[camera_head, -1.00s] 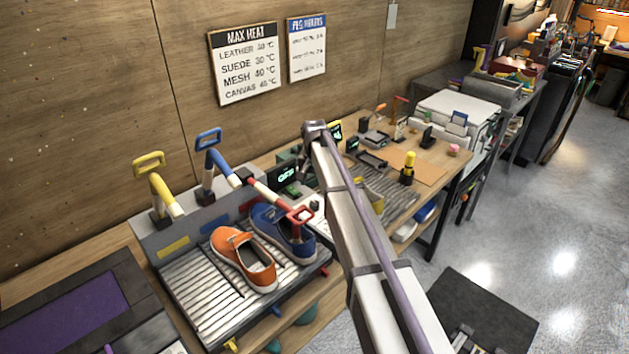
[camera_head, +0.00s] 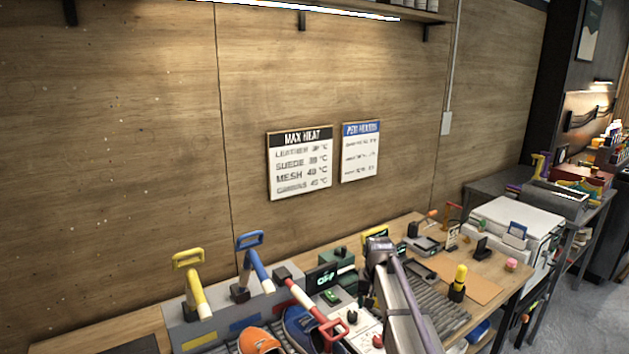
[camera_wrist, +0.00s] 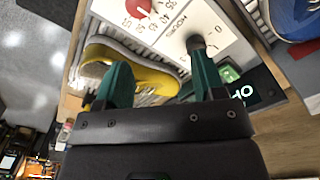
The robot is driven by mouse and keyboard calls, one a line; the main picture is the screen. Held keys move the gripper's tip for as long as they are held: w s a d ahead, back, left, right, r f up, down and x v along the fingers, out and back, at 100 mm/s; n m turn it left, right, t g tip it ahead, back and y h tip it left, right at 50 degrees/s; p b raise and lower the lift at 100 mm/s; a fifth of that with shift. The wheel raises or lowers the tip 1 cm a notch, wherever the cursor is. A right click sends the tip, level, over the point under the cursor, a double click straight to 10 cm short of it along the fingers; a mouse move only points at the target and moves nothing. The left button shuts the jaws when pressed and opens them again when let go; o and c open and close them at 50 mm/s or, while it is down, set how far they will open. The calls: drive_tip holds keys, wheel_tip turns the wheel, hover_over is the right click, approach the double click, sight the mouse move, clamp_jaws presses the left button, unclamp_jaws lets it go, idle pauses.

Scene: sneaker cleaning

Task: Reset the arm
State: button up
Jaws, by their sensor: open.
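My gripper shows in the wrist view (camera_wrist: 160,85) with its two green fingers spread apart and nothing between them. It is over a white control panel (camera_wrist: 170,22) with a red knob (camera_wrist: 138,8) and a black knob (camera_wrist: 195,43). A yellow shoe (camera_wrist: 135,65) with a grey sole lies beyond the left finger, partly hidden by it. In the head view my arm reaches up over the bench at the lower middle, and its fingers cannot be made out there.
An orange shoe (camera_head: 261,341) and a blue shoe (camera_head: 299,328) sit at the bottom edge. A lit display (camera_head: 322,277) is close by. Signs hang on the wall, whose front is clear.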

drive_tip(key=s+n, duration=0.1)
drive_tip(key=s, duration=2.4)
drive_tip(key=shift+s+d+f+n, duration=0.2)
drive_tip(key=shift+d+f+n, duration=0.05)
drive_tip(key=shift+d+n, duration=0.15)
